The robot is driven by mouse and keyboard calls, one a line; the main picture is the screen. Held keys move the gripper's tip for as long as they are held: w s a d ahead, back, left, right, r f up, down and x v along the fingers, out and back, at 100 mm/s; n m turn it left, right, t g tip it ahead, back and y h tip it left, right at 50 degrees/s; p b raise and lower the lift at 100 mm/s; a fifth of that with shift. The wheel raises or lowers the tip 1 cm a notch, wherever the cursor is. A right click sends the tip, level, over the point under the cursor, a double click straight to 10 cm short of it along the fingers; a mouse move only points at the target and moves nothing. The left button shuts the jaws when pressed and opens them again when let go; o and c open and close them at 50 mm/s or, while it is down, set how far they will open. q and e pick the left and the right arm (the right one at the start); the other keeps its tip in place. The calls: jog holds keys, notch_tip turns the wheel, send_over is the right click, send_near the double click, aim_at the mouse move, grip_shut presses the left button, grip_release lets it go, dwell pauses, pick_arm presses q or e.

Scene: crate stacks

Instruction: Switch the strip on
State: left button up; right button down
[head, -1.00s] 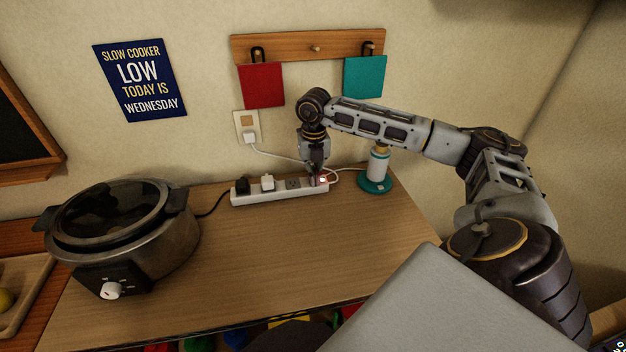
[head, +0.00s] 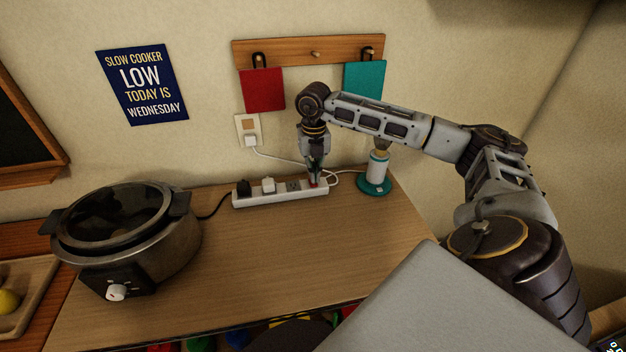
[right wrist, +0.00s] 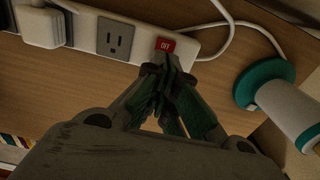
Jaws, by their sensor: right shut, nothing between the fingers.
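The white power strip (head: 268,200) lies along the back of the wooden counter. A black plug (head: 243,187) and a white plug (head: 268,184) sit in it. An empty socket (right wrist: 115,38) is between the white plug and the red switch (right wrist: 165,45), which reads "OFF" in the right wrist view. My right gripper (head: 313,183) points down at the strip's right end, its fingers shut and empty. In the right wrist view, the fingertips (right wrist: 168,64) are right beside the switch; I cannot tell whether they touch it. My left gripper is not in view.
A slow cooker (head: 125,235) stands at the left of the counter. A teal-based white holder (head: 376,175) stands just right of the strip. A white cord runs behind the strip to the wall outlet (head: 249,130). The counter's middle is clear.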

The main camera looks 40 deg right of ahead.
jog(key=shift+r+p, duration=1.2)
jog(key=shift+r, duration=0.9)
notch_tip(320, 180, up, 9)
jog(key=p, duration=0.9)
jog(key=shift+r+p, duration=0.55)
jog(key=shift+f, duration=0.1)
